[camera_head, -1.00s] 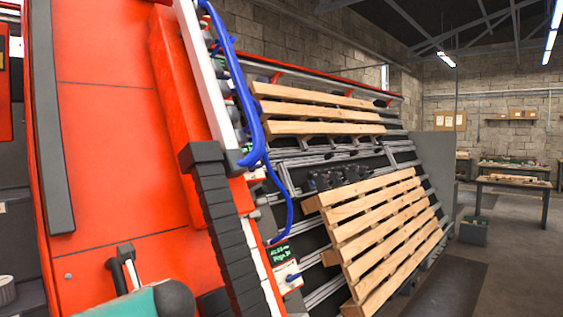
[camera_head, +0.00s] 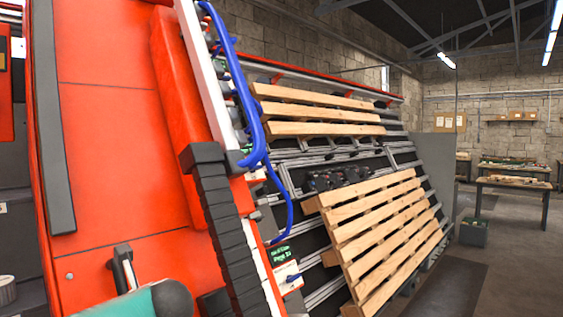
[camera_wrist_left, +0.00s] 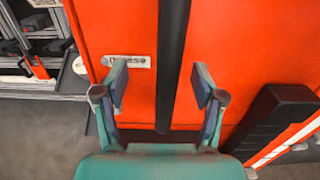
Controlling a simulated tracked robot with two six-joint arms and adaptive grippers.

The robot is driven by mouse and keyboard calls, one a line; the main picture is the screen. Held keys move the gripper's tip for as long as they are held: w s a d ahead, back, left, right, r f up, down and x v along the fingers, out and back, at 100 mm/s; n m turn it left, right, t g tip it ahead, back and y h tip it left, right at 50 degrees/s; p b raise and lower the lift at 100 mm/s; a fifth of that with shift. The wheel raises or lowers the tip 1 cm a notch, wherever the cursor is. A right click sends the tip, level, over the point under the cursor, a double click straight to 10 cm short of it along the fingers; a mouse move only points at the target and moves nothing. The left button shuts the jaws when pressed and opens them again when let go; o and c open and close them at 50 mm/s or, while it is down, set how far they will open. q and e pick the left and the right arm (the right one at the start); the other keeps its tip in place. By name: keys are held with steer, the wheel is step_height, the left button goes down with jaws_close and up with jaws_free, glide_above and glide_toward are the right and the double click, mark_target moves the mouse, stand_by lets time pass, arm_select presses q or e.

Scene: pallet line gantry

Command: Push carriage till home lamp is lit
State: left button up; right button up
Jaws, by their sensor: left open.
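The large red upright panel (camera_head: 110,130), which I take to be the carriage, fills the left of the head view. It also fills the back of the left wrist view (camera_wrist_left: 120,30). A dark vertical bar (camera_wrist_left: 172,60) runs down it, between my left fingers in the picture; whether they touch it I cannot tell. My left gripper (camera_wrist_left: 161,88) is open, with its two fingers apart. In the head view my left gripper (camera_head: 124,268) is at the bottom, in front of the panel, partly hidden by its teal body. I cannot make out a home lamp. My right gripper is not in view.
A black cable chain (camera_head: 220,205) and blue hoses (camera_head: 249,95) run along the panel's right side. A small green display (camera_head: 281,252) is beside them. Wooden pallets (camera_head: 385,235) lean on the sloped frame. Workbenches (camera_head: 515,183) stand far right; floor there is partly clear.

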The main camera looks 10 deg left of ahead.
arm_select(q)
steer(key=shift+d, duration=0.1)
stand_by(0.5)
steer(key=shift+p+v, duration=0.85)
steer(key=shift+v, duration=1.1)
steer(key=p+v, duration=0.2)
steer(key=v, duration=0.4)
steer(key=shift+p, duration=0.3)
steer(key=shift+s, duration=0.1)
